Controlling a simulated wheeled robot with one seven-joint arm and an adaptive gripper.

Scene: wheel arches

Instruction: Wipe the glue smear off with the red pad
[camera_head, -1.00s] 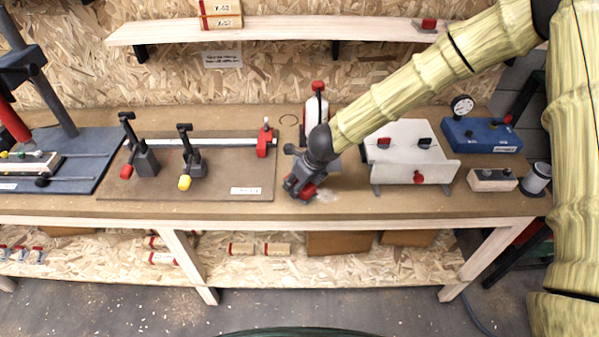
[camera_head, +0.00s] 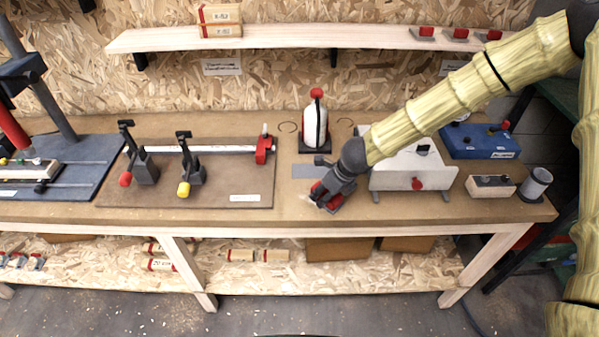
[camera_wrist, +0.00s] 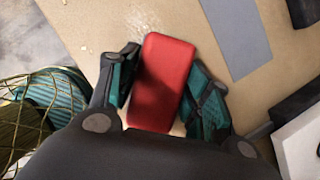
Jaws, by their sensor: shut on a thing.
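My gripper (camera_head: 325,200) is low over the front middle of the bench, tilted, and shut on the red pad (camera_head: 334,204). In the wrist view the red pad (camera_wrist: 166,75) sits between the two dark teal fingers (camera_wrist: 163,95). The pad appears at bench level; whether its whole face touches the wood cannot be told.
A grey strip (camera_head: 307,171) lies flat behind the gripper. A white bottle (camera_head: 315,128) with a red top stands farther back. The clamp board (camera_head: 225,187) is to the left; a white angled fixture (camera_head: 392,181) stands close on the right. The bench's front edge is near.

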